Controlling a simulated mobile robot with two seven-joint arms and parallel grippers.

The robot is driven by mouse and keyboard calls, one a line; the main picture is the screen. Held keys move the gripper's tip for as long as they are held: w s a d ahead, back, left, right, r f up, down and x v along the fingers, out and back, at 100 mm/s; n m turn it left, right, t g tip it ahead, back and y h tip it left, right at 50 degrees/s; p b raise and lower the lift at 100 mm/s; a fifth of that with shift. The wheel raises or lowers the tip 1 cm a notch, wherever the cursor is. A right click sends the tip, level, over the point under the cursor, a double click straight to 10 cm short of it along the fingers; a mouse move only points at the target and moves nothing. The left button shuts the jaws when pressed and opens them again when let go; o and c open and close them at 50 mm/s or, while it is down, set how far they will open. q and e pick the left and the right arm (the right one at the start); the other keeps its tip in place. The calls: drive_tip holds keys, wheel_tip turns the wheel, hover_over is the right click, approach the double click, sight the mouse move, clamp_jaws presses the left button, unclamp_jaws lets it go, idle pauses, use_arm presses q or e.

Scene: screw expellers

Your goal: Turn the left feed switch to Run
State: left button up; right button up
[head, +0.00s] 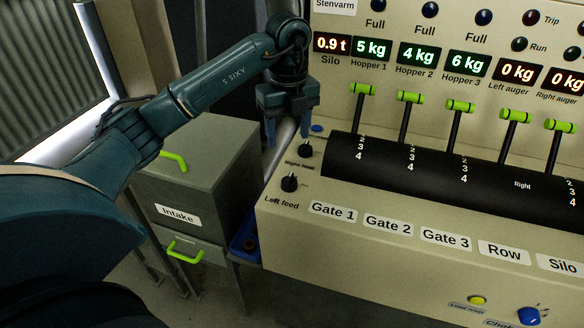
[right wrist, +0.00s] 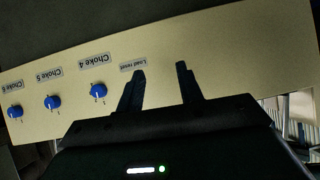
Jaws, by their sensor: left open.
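The left feed switch (head: 289,183) is a small black knob on the sloped beige console, above its "Left feed" label. Its pointer setting is too small to tell. The similar right feed switch (head: 305,150) sits just behind it. My left gripper (head: 287,138) hangs fingers-down near the console's left end, above and behind the left feed switch, close to the right feed switch. It is open, empty and apart from the left feed switch. In the right wrist view my right gripper (right wrist: 160,82) has its fingers parted with nothing between them, over the console front.
Several green-handled levers (head: 408,97) stand in a black drum (head: 400,165) right of the switches. A grey intake cabinet (head: 205,165) with green handles stands left. A yellow button (head: 478,300) and blue choke knobs (right wrist: 98,90) are on the console front. Displays line the back panel.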

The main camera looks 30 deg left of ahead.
sight(289, 178)
use_arm(q)
wheel_tip(289, 178, down, 12)
drive_tip(key=shift+s+d+r+p, duration=0.1)
drive_tip(key=shift+s+r+p, duration=0.05)
drive_tip(key=shift+p, duration=0.55)
drive_tip(key=shift+f, duration=0.45)
use_arm(e)
drive_tip(key=shift+s+d, duration=0.2)
drive_tip(key=shift+d, duration=0.1)
use_arm(q)
drive_tip(key=c, duration=1)
use_arm(e)
drive_tip(key=shift+s+d, duration=0.1)
drive_tip(key=shift+s, duration=0.15)
